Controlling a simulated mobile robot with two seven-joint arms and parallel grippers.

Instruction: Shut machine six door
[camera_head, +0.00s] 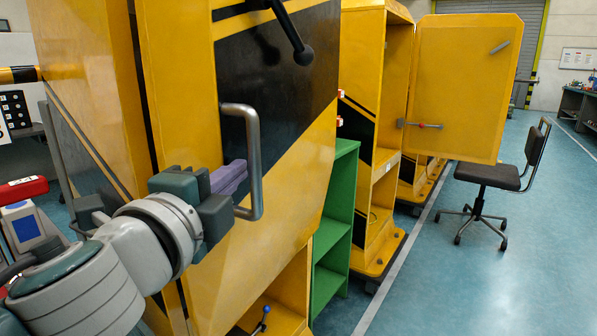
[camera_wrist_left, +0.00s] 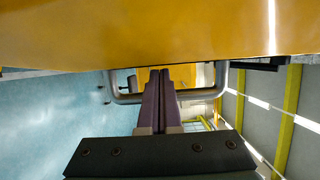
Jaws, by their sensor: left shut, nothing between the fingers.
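A large yellow door (camera_head: 276,200) with a black diagonal band stands close in front of me, with a grey bar handle (camera_head: 255,160). No number shows on it, so I cannot tell whether it is machine six. My left gripper (camera_head: 243,172) is shut and empty, its purple fingertips level with the handle, beside its upright bar. In the left wrist view, the shut fingers (camera_wrist_left: 160,75) overlap the handle (camera_wrist_left: 205,93), below the yellow panel (camera_wrist_left: 150,35). I cannot tell whether they touch it. My right gripper is out of view.
A second yellow cabinet has its door (camera_head: 463,90) standing open. A green shelf (camera_head: 335,215) stands between the machines. A black-knobbed lever (camera_head: 303,55) sticks out above the handle. An office chair (camera_head: 490,178) stands on the right; the blue floor (camera_head: 480,290) before it is clear.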

